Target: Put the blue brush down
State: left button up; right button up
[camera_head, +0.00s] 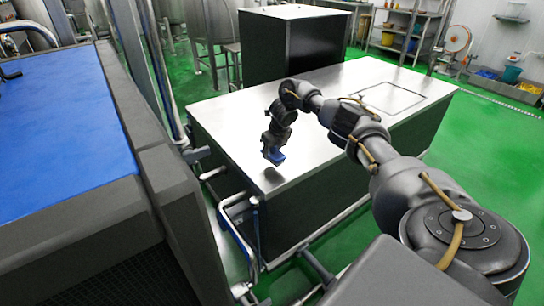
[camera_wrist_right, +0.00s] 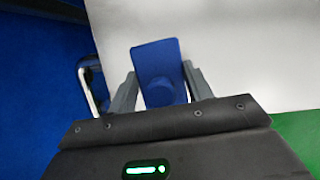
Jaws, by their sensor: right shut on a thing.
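The blue brush (camera_head: 275,156) is in my right gripper, over the near left part of the steel-topped table (camera_head: 330,100). In the right wrist view the brush (camera_wrist_right: 156,62) shows as a flat blue piece with a rounded part between the two grey fingers. My right gripper (camera_head: 274,150) points down, and its fingers (camera_wrist_right: 160,92) are shut on the brush. A dark patch lies on the table top just below it. I cannot tell whether the brush touches the top. My left gripper is not in view.
A machine with a blue surface (camera_head: 60,120) stands at the left. Metal pipes (camera_head: 240,240) run along the table's near side. A dark cabinet (camera_head: 290,45) stands behind the table. The table top right of the gripper is mostly bare, with a square outline (camera_head: 391,97).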

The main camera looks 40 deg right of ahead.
aim_at(272, 156)
jog(key=shift+x, duration=1.1)
jog(key=shift+d+f+p, duration=0.2)
jog(key=shift+f+p, duration=0.1)
jog(key=shift+f, duration=0.4)
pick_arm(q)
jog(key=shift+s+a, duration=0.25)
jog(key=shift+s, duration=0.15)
pick_arm(e)
jog(key=o, duration=1)
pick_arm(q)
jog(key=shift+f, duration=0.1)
pick_arm(e)
jog(key=shift+s+f, duration=0.1)
jog(key=shift+f, duration=0.1)
jog(key=v, duration=0.9)
jog(key=shift+r, duration=0.1)
jog(key=shift+v, duration=0.85)
jog(key=shift+a, duration=0.1)
